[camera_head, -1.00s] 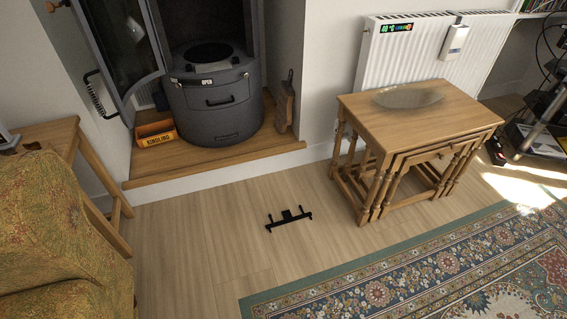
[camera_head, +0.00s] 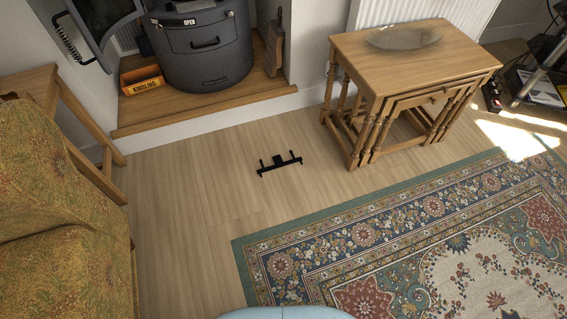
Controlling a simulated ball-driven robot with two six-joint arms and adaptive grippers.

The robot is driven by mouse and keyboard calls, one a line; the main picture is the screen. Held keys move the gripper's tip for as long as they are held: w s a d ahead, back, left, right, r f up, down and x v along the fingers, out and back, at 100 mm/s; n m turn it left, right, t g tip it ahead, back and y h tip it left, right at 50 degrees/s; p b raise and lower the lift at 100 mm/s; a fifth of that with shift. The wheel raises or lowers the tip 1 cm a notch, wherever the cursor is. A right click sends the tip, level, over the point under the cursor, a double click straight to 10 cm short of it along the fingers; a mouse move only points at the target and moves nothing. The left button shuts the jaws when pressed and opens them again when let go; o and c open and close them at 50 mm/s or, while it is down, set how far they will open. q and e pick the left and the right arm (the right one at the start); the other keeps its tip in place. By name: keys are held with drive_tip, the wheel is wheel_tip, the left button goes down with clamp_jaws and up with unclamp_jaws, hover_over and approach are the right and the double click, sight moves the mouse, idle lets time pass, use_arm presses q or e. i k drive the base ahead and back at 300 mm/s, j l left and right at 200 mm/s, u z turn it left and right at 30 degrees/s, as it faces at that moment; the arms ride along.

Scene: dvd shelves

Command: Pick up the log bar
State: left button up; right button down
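A black bar (camera_head: 279,164) with short upright prongs lies on the wooden floor near the middle of the head view, between the hearth and the rug. It is the only bar-like thing I see and seems to be the log bar. Nothing touches it. Neither of my grippers is in view. A pale blue rounded part at the bottom edge is mine.
A dark stove (camera_head: 200,45) stands on the wooden hearth (camera_head: 205,104) with an orange kindling box (camera_head: 142,80). Nested wooden tables (camera_head: 410,65) stand right of the bar. A patterned armchair (camera_head: 62,215) is at left. A rug (camera_head: 400,235) covers the lower right. Floor around the bar is clear.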

sight(279, 162)
drive_tip(key=i+l+u, duration=0.1)
drive_tip(key=i+u, duration=0.25)
drive_tip(key=i, duration=0.15)
drive_tip(key=i+l+u, duration=0.2)
drive_tip(key=i+u, duration=0.15)
drive_tip(key=i, duration=0.15)
drive_tip(key=i+l+u, duration=0.35)
drive_tip(key=i+l, duration=0.05)
drive_tip(key=i, duration=0.1)
